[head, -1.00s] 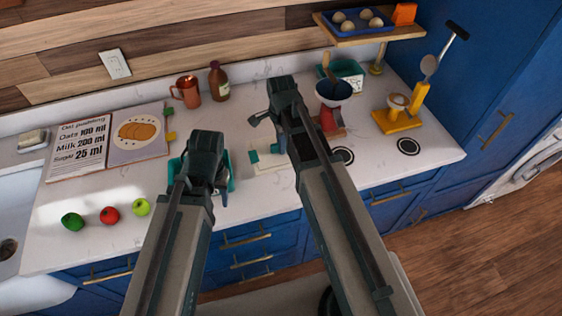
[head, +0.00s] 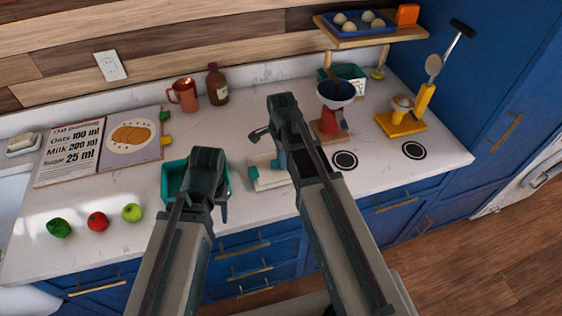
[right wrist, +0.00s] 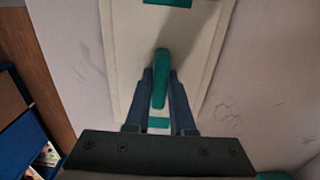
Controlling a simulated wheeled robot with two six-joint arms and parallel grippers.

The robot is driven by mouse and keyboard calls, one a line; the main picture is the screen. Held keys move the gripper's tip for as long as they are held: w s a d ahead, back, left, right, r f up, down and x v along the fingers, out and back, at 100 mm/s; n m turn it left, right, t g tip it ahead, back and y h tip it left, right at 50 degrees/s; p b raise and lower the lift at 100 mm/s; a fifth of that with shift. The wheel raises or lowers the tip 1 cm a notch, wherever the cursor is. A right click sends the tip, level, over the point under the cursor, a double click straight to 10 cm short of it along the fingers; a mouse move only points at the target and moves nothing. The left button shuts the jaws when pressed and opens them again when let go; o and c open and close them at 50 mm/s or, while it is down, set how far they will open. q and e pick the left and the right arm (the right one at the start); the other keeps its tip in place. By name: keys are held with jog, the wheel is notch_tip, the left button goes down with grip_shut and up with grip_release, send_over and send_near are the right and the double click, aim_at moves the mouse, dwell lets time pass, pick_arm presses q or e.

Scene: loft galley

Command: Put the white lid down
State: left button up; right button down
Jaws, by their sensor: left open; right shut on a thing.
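The white lid (head: 272,184) is a flat, pale rectangular panel with teal parts, seen over the counter partly behind my right arm. In the right wrist view the lid (right wrist: 120,60) fills the middle. My right gripper (right wrist: 160,100) is shut on its upright teal handle (right wrist: 160,78). In the head view the right gripper (head: 281,160) is mostly hidden by its own arm. I cannot tell whether the lid touches the counter. My left gripper (head: 216,205) is open, over the near side of a teal open bin (head: 174,181), which it partly hides.
A green, a red (head: 97,221) and a light green fruit lie at the left front. A red stand with a dark bowl (head: 335,92) and yellow stand (head: 401,123) are right.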

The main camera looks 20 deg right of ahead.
pick_arm(q)
jog(key=shift+f, duration=0.1)
jog(key=shift+f, duration=0.15)
pick_arm(e)
jog(key=shift+f, duration=0.25)
jog(key=c, duration=0.8)
grip_release()
jog(key=shift+r, duration=0.15)
jog(key=shift+o, duration=0.2)
notch_tip(320, 180, up, 12)
jog(key=p, duration=1.2)
pick_arm(q)
notch_tip(320, 180, up, 12)
jog(key=shift+r, duration=0.25)
pick_arm(e)
jog(key=s+a+n, duration=0.5)
jog(key=s+n, duration=0.2)
jog(key=n, duration=0.3)
jog(key=s+a+n+h, duration=0.1)
jog(key=s+a+n, duration=0.4)
jog(key=n, duration=0.6)
jog(key=shift+s+a+r, duration=0.2)
jog(key=shift+s+a, duration=0.05)
jog(key=shift+s, duration=0.9)
